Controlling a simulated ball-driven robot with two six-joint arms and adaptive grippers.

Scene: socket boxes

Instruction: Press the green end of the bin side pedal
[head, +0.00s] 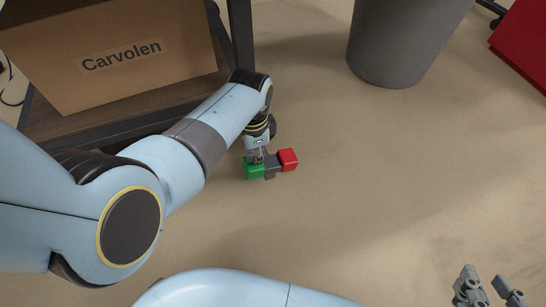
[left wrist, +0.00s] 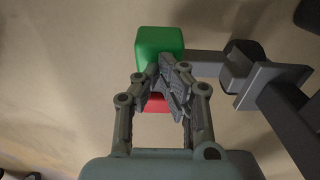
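The pedal (head: 271,164) is low over the floor, with a green end (head: 255,172) on the left, a dark middle and a red end (head: 288,159) on the right. In the left wrist view the green end (left wrist: 158,44) is just beyond my fingertips, and the red end (left wrist: 157,104) is partly hidden behind the fingers. My left gripper (head: 256,158) points down at the green end, its fingertips (left wrist: 170,68) together with nothing between them. I cannot tell whether they touch it. My right gripper (head: 488,288) is at the lower right, fingers apart and empty.
A grey bin (head: 405,38) stands at the upper right, with a red object (head: 524,42) beyond it. A cardboard box marked Carvolen (head: 120,62) sits on a dark shelf (head: 85,125) at the upper left, close to my left arm. The floor right of the pedal is clear.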

